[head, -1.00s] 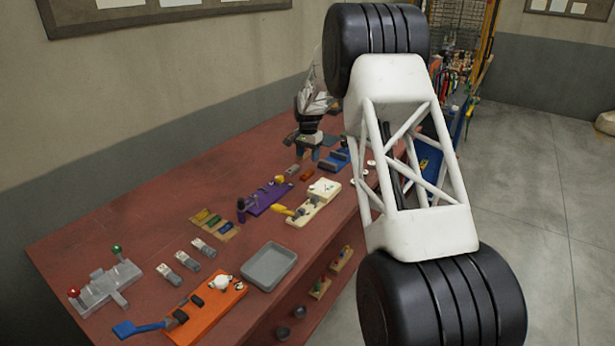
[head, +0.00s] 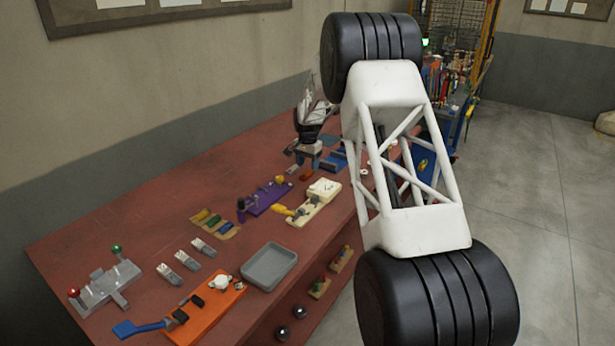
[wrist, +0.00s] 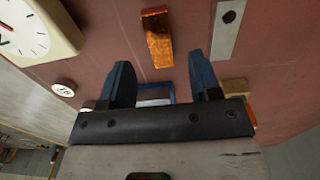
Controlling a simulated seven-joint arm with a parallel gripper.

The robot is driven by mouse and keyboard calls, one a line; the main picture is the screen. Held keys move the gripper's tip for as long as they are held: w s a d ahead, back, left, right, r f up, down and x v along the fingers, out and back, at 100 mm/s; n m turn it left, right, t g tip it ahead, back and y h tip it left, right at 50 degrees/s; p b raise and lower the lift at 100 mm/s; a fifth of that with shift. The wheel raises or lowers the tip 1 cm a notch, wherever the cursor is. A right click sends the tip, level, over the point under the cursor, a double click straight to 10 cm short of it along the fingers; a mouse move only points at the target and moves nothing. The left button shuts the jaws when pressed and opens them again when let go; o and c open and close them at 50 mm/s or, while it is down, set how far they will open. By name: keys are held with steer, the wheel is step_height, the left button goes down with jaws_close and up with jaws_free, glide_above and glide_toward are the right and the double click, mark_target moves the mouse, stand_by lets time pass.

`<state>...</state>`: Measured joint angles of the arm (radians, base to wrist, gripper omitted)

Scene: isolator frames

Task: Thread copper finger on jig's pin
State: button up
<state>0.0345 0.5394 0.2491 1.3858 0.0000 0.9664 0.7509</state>
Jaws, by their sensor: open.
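A copper finger (wrist: 157,40) lies on the red-brown bench in the wrist view, ahead of my gripper (wrist: 163,82). My gripper is open and empty, its two blue fingers apart, with the copper finger beyond the tips. In the head view my gripper (head: 303,160) hangs over the back part of the bench, and the small copper finger (head: 307,175) lies just in front of it. A purple fixture (head: 266,198) with upright parts stands nearer the camera. I cannot tell which upright is the jig's pin.
A grey metal strip (wrist: 227,30) and a brass block (wrist: 235,86) lie to the right. A cream block with a dial (wrist: 35,30) is at left, near a white disc (wrist: 65,88). A blue item (head: 333,160), grey tray (head: 269,266) and orange fixture (head: 208,310) share the bench.

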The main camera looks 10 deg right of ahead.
mark_target(307, 173)
steer(key=shift+f, duration=1.95)
jaws_close()
